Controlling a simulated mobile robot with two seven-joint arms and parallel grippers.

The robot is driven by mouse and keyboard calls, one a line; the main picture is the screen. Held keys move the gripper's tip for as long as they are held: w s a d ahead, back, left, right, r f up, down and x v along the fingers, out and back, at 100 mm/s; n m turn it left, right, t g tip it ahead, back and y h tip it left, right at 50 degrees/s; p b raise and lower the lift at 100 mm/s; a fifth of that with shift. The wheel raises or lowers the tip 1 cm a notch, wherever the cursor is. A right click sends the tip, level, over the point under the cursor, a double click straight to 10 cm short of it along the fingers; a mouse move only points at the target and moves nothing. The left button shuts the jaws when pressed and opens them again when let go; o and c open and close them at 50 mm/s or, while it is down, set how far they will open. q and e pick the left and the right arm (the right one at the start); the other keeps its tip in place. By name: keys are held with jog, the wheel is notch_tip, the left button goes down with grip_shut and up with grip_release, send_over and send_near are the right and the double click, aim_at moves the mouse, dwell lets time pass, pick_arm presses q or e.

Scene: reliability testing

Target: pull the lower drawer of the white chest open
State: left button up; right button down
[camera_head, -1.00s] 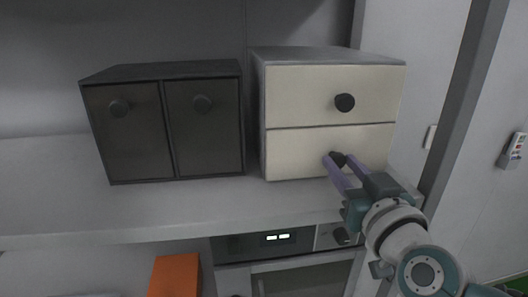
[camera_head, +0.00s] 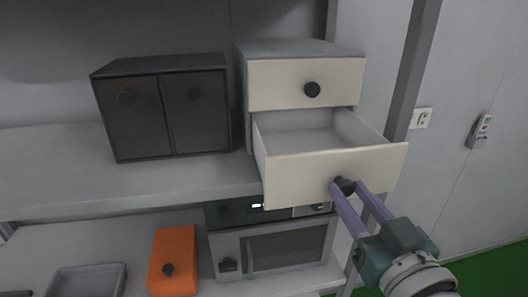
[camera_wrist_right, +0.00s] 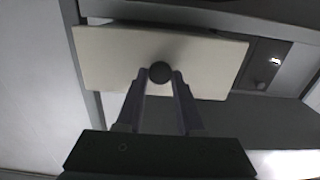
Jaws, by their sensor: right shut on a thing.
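The white chest (camera_head: 305,82) stands on the shelf, with a closed upper drawer and a round black knob. Its lower drawer (camera_head: 300,178) is pulled far out, and its empty inside shows in the head view. My right gripper (camera_head: 347,187) is shut on the black knob (camera_head: 344,184) of the lower drawer, one purple finger on each side. In the right wrist view the knob (camera_wrist_right: 160,72) sits between the fingertips against the pale drawer front (camera_wrist_right: 110,60). My left gripper is not in view.
A dark two-door cabinet (camera_head: 163,110) stands left of the chest on the shelf (camera_head: 60,170). Below are an oven (camera_head: 285,245), an orange box (camera_head: 172,250) and a grey tray (camera_head: 88,280). A wall panel is at right.

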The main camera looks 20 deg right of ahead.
jog(key=shift+s, duration=0.2)
jog(key=c, duration=0.6)
grip_release()
jog(key=shift+o, duration=0.2)
